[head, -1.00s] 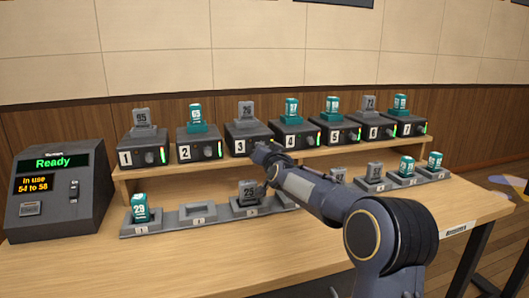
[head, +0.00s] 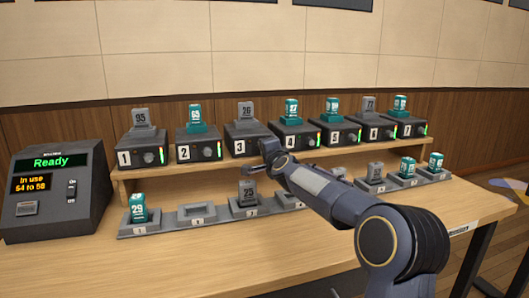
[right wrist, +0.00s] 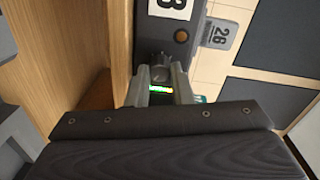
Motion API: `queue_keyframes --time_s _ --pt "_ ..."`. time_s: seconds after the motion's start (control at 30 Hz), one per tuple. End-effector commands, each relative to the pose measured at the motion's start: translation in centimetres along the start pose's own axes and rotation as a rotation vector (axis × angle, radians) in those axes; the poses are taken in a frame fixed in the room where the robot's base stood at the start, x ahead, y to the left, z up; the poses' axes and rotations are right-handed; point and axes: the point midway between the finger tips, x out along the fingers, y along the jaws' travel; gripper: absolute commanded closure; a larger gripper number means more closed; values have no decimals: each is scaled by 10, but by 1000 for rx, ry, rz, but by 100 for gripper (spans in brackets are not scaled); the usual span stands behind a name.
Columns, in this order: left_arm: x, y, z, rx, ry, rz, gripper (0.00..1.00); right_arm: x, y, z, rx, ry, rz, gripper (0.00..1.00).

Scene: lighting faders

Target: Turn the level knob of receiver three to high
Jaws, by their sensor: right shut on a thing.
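Receiver three (head: 241,139) is a dark box with a white "3" label, in the row on the raised shelf. A grey pack marked 26 (head: 246,110) stands on it. In the right wrist view its front shows turned sideways, with the label (right wrist: 171,5), an orange light (right wrist: 181,36) and the dark level knob (right wrist: 161,68). My right gripper (right wrist: 160,80) is shut on the knob, one finger on each side. A lit green and yellow bar (right wrist: 160,89) shows between the fingers. In the head view my right gripper (head: 262,164) hides the knob. My left gripper is out of view.
Other numbered receivers stand close on both sides, such as receiver two (head: 199,147) and receiver four (head: 296,135). Below is a row of grey cradles with packs (head: 139,208). A console reading "Ready" (head: 57,190) is at left. The front table top (head: 190,265) is clear.

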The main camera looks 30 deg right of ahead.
Motion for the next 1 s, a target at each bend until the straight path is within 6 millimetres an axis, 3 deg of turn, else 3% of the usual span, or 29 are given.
queue_keyframes --time_s 0.4,0.97,1.0 --pt "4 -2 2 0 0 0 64 0 0 0 195 -11 1 100" --pt "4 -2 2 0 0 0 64 0 0 0 225 -13 1 100" --pt "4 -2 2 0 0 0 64 0 0 0 225 -13 0 76"
